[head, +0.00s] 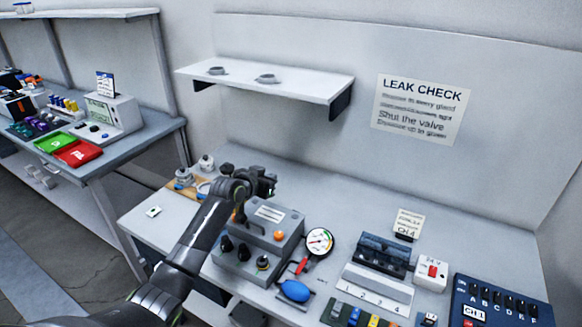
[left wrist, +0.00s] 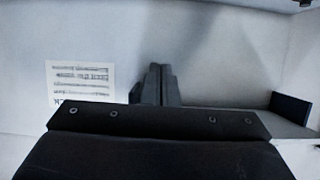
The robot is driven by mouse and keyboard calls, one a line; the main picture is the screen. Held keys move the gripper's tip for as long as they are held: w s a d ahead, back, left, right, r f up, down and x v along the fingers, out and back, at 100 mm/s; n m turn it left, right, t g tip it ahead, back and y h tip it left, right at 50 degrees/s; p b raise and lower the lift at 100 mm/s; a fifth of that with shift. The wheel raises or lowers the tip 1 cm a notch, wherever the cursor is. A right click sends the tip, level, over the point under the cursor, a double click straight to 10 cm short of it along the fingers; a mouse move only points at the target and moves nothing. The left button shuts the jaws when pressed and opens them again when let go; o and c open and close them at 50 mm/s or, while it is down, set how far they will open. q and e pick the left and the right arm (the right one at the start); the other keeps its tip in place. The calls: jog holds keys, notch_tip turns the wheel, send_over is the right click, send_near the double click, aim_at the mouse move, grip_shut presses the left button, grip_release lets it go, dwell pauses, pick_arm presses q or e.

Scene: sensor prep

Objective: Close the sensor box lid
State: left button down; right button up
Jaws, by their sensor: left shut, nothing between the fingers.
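No box is labelled as the sensor box. A dark case (head: 382,251) with a pale panel (head: 378,287) numbered 1 to 4 in front stands on the right bench; I cannot tell whether either part is a lid. A grey box (head: 258,248) with knobs and a white label stands left of it. My left gripper (head: 264,183) is shut and empty, raised above the back of the grey box and well left of the dark case. Its closed fingers (left wrist: 155,85) point toward the wall in the left wrist view. My right gripper is not in view.
A round gauge (head: 319,242) and blue bulb (head: 295,291) lie between the grey box and numbered panel. A white switch box (head: 432,272) and blue lettered rack (head: 497,303) stand at right. A wall shelf (head: 270,83) overhangs the bench. The bench's back right is clear.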

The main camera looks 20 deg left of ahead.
aim_at(257, 226)
pick_arm(q)
jog(key=s+f+t+b, duration=0.2)
jog(key=b, duration=0.2)
jog(key=s+f+t+b, duration=0.2)
jog(key=s+b, duration=0.1)
jog(key=b, duration=0.2)
jog(key=s+a+f+t+h+b, duration=0.1)
jog(key=s+f+t+b, duration=0.1)
jog(key=s+f+b, duration=0.1)
jog(key=shift+f+t+b, duration=0.1)
jog(key=shift+t+b, duration=0.2)
jog(key=shift+b, duration=0.45)
jog(key=shift+s+a+f+b, duration=0.1)
jog(key=shift+s+f+b, duration=0.35)
jog(key=shift+f+b, duration=0.35)
jog(key=shift+s+a+f+b, duration=0.1)
jog(key=shift+s+f+b, duration=0.4)
jog(key=shift+b, duration=0.35)
jog(key=shift+w, duration=0.1)
jog(key=p+v, duration=0.4)
jog(key=v, duration=1.3)
jog(key=shift+s, duration=0.25)
